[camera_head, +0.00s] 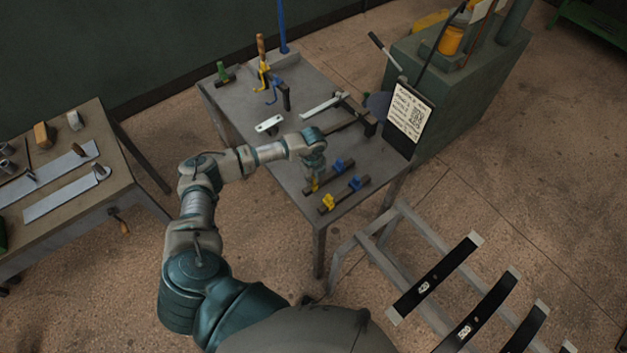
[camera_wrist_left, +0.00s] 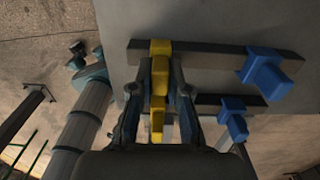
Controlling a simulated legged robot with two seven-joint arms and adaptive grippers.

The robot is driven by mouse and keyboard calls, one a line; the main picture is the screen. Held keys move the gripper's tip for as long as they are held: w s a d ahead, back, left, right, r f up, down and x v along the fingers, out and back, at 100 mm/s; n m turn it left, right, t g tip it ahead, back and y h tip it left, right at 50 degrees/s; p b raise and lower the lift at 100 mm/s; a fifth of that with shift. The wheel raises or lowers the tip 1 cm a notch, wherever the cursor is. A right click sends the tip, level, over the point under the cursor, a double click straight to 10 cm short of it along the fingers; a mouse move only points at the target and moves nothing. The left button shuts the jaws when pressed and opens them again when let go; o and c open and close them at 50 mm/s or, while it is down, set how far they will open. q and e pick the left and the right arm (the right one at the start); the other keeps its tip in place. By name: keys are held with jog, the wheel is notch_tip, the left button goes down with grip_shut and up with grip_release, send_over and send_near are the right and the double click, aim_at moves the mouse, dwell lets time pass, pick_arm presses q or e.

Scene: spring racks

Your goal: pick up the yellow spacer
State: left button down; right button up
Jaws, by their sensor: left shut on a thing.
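My left gripper (camera_head: 315,180) reaches down onto the table at the yellow end of the farther of two dark bars. It is shut on a yellow spacer (camera_wrist_left: 159,75), which sits between its fingertips (camera_wrist_left: 158,88) in the left wrist view. The spacer is at the left end of the upper bar there, and the fingers hide part of it. More yellow (camera_wrist_left: 157,120) shows lower between the fingers; I cannot tell clearly what it belongs to. In the head view, another yellow piece (camera_head: 327,203) is on the nearer bar. My right gripper is out of view.
Blue pieces (camera_wrist_left: 266,73) and (camera_wrist_left: 233,118) sit on the bars. Clamps (camera_head: 265,80), a white plate (camera_head: 269,125) and a sign (camera_head: 410,115) are farther back on the grey table (camera_head: 225,100). A rack of dark springs (camera_head: 435,278) stands at lower right.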

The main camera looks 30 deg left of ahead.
pick_arm(q)
jog(key=shift+r, duration=0.55)
notch_tip(320, 180, up, 2)
jog(key=shift+a+r+b, duration=0.1)
jog(key=shift+a+b, duration=0.05)
jog(key=shift+b, duration=0.2)
jog(key=s+d+r+b, duration=0.1)
jog(key=s+d+b, duration=0.1)
jog(key=s+d, duration=0.9)
jog(key=w+r+n, duration=0.4)
jog(key=n, duration=0.7)
jog(key=w+r+n, duration=0.4)
jog(key=n, duration=0.7)
jog(key=shift+w, duration=0.25)
